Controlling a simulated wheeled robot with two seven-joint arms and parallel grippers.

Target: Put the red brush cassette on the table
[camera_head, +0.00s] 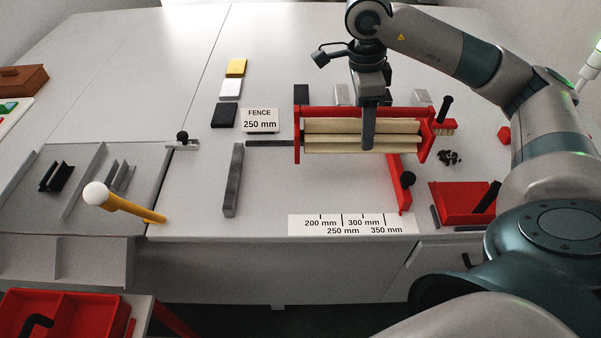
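The red brush cassette (428,140) is a red frame with red end plates, a red top bar and pale cream rollers lying crosswise. It is right of centre, over the white table (190,215). My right gripper (368,138) points down at the middle of the cassette, with one grey finger in front of the top bar and rollers. The other finger is hidden, so I cannot tell whether it is shut on the bar. I also cannot tell whether the cassette touches the table. My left gripper is not in view.
A red strip with a black knob (408,178) stands below the cassette's right part. A grey bar (233,180), fence sign (260,120) and scale label (352,224) lie nearby. A red tray (462,202) is at right. A yellow, white-tipped handle (125,203) is at left.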

